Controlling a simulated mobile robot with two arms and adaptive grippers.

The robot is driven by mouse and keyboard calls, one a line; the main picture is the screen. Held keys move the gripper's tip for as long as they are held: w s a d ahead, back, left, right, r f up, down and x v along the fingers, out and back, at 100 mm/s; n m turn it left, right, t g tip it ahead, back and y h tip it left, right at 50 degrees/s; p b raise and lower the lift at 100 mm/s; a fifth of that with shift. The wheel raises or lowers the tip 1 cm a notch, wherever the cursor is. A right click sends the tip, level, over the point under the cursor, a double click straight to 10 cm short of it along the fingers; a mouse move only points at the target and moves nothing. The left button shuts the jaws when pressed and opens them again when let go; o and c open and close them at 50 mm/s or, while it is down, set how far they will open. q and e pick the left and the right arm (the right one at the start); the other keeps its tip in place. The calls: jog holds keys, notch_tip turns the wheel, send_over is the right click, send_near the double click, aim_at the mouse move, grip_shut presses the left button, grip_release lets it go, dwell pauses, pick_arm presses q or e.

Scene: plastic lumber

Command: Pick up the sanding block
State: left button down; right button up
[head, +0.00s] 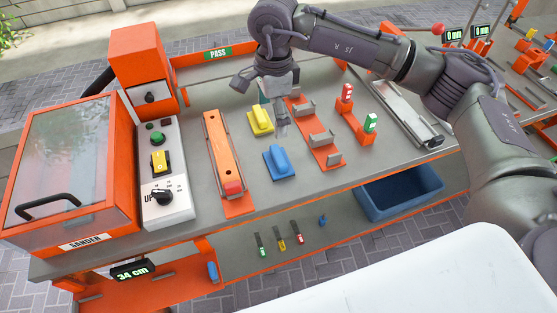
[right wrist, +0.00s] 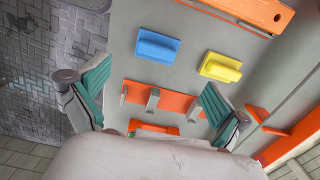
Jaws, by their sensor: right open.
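Two handled blocks lie on the grey bench top, and I cannot tell which one is meant as the sanding block. The yellow block (head: 260,121) is farther back and the blue block (head: 279,161) nearer the front edge. In the right wrist view the blue block (right wrist: 158,47) is left of the yellow block (right wrist: 221,67). My right gripper (head: 277,113) is open and empty above the bench, beside the yellow block. In the wrist view its teal-padded fingers (right wrist: 155,92) are spread wide, with both blocks beyond them. My left gripper is not in view.
An orange rack with grey uprights (head: 318,145) stands right of the blocks. A long orange board (head: 222,150) lies left of them. A control panel (head: 163,165) and the sander box (head: 70,150) fill the left end. A blue bin (head: 400,195) sits below.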

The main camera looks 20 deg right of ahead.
jog(key=d, duration=0.1)
jog(key=p, duration=0.2)
send_over(278, 155)
notch_tip(278, 155, down, 8)
jog(key=shift+w+a+f, duration=0.1)
jog(key=shift+a, duration=0.05)
jog(key=f+p, duration=0.1)
jog(key=f, duration=0.1)
jog(key=f+p, duration=0.1)
jog(key=f, duration=0.1)
jog(key=shift+d+f, duration=0.2)
jog(key=shift+f, duration=0.5)
jog(key=shift+c, duration=0.3)
jog(key=c, duration=1)
jog(key=shift+c, duration=0.2)
jog(key=shift+r, duration=0.1)
